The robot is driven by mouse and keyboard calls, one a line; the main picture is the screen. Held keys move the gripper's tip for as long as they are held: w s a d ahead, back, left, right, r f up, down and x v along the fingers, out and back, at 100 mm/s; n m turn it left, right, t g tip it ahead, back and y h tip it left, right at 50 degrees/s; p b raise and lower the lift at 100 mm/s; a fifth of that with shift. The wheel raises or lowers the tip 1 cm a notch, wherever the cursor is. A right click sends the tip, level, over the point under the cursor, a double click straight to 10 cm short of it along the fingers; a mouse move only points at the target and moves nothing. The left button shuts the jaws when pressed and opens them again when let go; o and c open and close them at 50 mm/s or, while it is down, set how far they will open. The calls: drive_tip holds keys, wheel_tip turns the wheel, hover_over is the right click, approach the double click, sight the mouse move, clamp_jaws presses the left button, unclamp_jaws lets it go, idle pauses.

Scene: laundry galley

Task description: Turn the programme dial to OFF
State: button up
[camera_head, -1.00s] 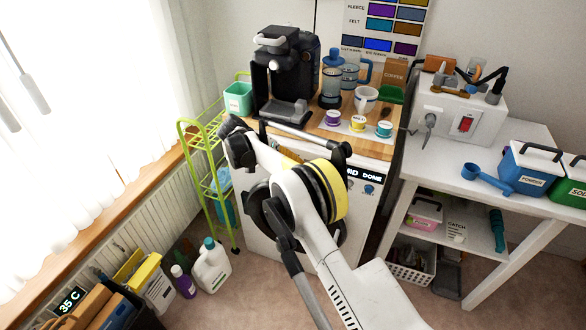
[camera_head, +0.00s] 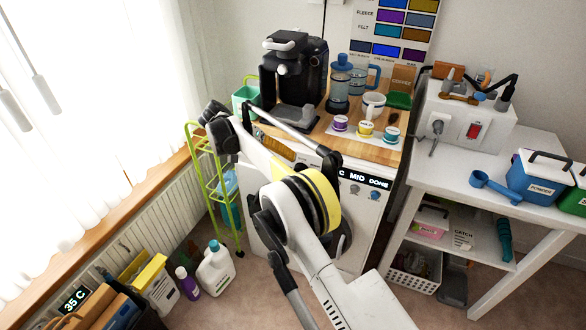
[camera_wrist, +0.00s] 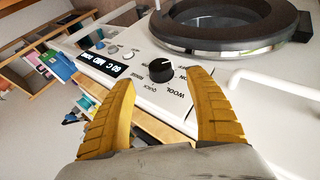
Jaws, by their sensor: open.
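The programme dial (camera_wrist: 162,68) is a round black knob on the white washer's front panel (camera_wrist: 197,55), seen in the wrist view with printed words around it, WOOL, QUICK and RINSE among them. I cannot tell clearly which word its mark points at. My gripper (camera_wrist: 161,76) has two yellow ribbed fingers spread apart, with nothing between them. The dial appears between and just beyond the fingertips, with no visible contact. In the head view my arm covers much of the washer (camera_head: 365,222), and the dial does not show there.
A lit display (camera_wrist: 103,63) and small buttons sit beside the dial. The round dark door (camera_wrist: 230,25) is close by. A coffee machine (camera_head: 293,80), cups and pods stand on the wooden top (camera_head: 392,152). A green rack (camera_head: 212,185) stands left, a white table (camera_head: 450,172) right.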

drive_tip(key=v, duration=0.3)
drive_tip(key=shift+r, duration=0.15)
drive_tip(key=d+r+n+y, duration=0.1)
drive_tip(key=d+r+y, duration=0.2)
drive_tip(key=d+r, duration=0.8)
drive_tip(key=s+d+r+n+t+y, duration=0.1)
drive_tip(key=s+d+r+y, duration=0.1)
drive_tip(key=s+d+r, duration=0.75)
drive_tip(key=s+d+t+y, duration=0.1)
drive_tip(key=s+d, duration=0.2)
drive_tip(key=s, duration=0.4)
drive_tip(key=s+d+t+y, duration=0.1)
drive_tip(key=s+d, duration=0.2)
drive_tip(key=s, duration=0.4)
drive_tip(key=s+d+f+t+y, duration=0.1)
drive_tip(key=s+d+f+t, duration=0.1)
drive_tip(key=s+f, duration=0.6)
drive_tip(key=s+d, duration=0.1)
drive_tip(key=s, duration=0.4)
drive_tip(key=shift+s+y, duration=0.25)
drive_tip(key=shift+y, duration=0.15)
